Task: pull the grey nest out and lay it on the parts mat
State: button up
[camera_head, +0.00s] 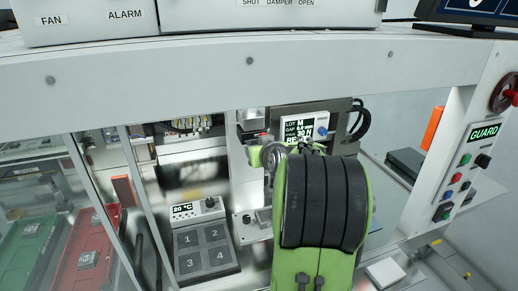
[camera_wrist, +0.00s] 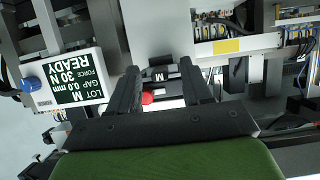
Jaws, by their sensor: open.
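My gripper (camera_wrist: 158,70) is open in the wrist view, its two dark fingers reaching into the machine. Between the fingertips is a small dark grey piece with a white "M" label (camera_wrist: 160,76); I cannot tell for sure whether it is the grey nest. A red knob (camera_wrist: 148,98) shows nearer, between the fingers. No contact with the fingers can be made out. In the head view my green and black arm hides the gripper and most of the work spot. I cannot make out the parts mat for sure.
A display box reading READY (camera_wrist: 68,84) stands close beside the fingers; it also shows in the head view (camera_head: 304,127). A numbered four-pad plate (camera_head: 207,250) lies left of my arm. A guard button panel (camera_head: 468,178) is at right. A white beam (camera_head: 250,62) crosses above.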

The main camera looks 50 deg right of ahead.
grip_shut()
jog(key=shift+s+a+b, duration=0.3)
jog(key=shift+s+b, duration=0.3)
jog(key=shift+b, duration=0.05)
dwell(0.5)
jog(key=shift+s+a+b, duration=0.5)
jog(key=shift+s, duration=0.35)
jog(key=shift+s+a+b, duration=0.45)
jog(key=shift+s, duration=0.45)
jog(key=shift+s+a+b, duration=0.5)
jog(key=shift+s, duration=0.35)
